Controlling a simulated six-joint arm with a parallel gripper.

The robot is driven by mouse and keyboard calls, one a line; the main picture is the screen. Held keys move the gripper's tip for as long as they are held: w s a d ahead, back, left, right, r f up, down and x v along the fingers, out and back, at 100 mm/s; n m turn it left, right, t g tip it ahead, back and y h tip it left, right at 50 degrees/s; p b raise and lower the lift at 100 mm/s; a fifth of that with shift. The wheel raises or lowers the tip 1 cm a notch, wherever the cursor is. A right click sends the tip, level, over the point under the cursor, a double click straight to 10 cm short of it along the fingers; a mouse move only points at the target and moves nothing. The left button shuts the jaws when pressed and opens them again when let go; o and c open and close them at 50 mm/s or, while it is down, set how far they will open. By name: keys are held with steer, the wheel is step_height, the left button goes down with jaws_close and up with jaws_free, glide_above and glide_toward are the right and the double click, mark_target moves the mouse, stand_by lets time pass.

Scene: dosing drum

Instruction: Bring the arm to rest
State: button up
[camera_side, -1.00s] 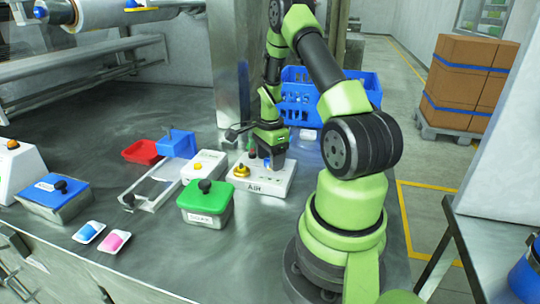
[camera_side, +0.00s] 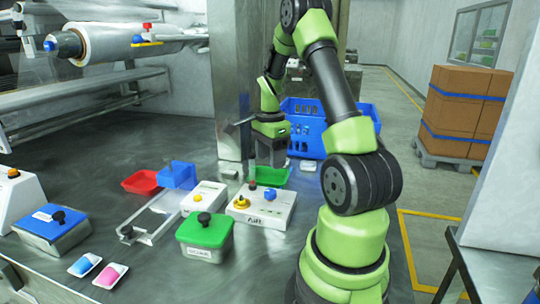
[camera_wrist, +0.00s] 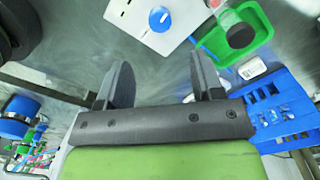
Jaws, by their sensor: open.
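My green arm stands at the right of the steel table in the side view. My gripper (camera_wrist: 158,88) is open in the wrist view, with nothing between its two dark fingers. In the side view my gripper (camera_side: 270,158) hangs above the table behind the white AIR box, apart from it. The AIR box (camera_side: 254,212) carries a yellow knob, a red knob and a blue knob (camera_side: 270,193). That blue knob also shows in the wrist view (camera_wrist: 160,18).
A green tray (camera_side: 272,178) lies behind the AIR box. A blue crate (camera_side: 305,138) stands behind my gripper. A green-lidded box (camera_side: 205,231), a blue-lidded box (camera_side: 52,232), a red tray (camera_side: 142,182) and small dishes (camera_side: 84,265) spread leftward. Bare steel lies at the back left.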

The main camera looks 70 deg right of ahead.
steer(key=w+a+r+n+t, duration=0.35)
steer(key=a+r+n, duration=0.55)
steer(key=a+r, duration=0.4)
steer(key=s+a+r+n+t+y, duration=0.1)
steer(key=s+a+n+t, duration=0.1)
steer(key=s+a+n, duration=0.2)
steer(key=s+a+r+n+t+y, duration=0.1)
steer(key=s+a+n, duration=0.3)
steer(key=a+n, duration=0.5)
steer(key=shift+s+a+r+t, duration=0.35)
steer(key=shift+a+r, duration=0.4)
steer(key=shift+a, duration=0.4)
